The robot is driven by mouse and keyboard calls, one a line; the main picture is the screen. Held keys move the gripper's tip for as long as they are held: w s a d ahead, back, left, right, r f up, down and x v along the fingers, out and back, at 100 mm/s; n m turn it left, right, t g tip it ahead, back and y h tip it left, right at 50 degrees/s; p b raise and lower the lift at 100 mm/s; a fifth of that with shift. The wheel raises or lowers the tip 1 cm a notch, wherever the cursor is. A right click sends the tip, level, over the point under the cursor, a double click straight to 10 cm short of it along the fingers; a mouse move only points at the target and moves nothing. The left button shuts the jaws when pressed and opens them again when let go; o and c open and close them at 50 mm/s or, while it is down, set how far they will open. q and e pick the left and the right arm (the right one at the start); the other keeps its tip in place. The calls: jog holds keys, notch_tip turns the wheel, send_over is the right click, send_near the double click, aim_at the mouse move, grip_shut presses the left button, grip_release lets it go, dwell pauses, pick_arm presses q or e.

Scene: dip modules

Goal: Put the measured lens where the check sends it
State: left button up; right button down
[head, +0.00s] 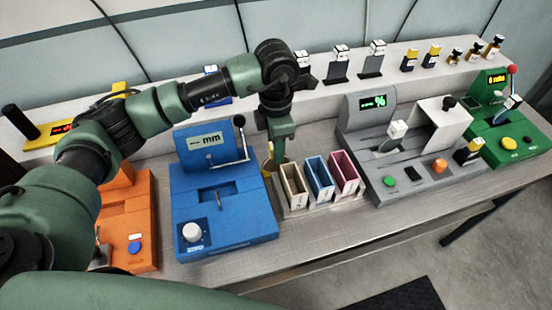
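My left gripper (277,163) points down just behind the tan bin (294,186), to the right of the blue machine. A small tan-gold edge (267,165) shows beside its fingers; I cannot tell whether it is a held lens. The fingers are seen edge-on, so their opening is unclear. A blue bin (320,178) and a pink bin (345,175) stand to the right of the tan one. The blue machine (222,205) shows "mm" on its display. The grey machine (410,172) shows "%" and bears a white-tagged piece (398,130). My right gripper is out of view.
A green machine (512,140) with a red-knobbed lever stands at the far right, an orange machine (130,215) at the left. The back shelf (330,98) bears several white-topped stands and small dark-and-yellow pieces. The table's front strip (330,235) is clear.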

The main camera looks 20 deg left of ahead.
pick_arm(q)
jog(key=shift+f, duration=1.25)
grip_shut()
jog(key=shift+r, duration=0.1)
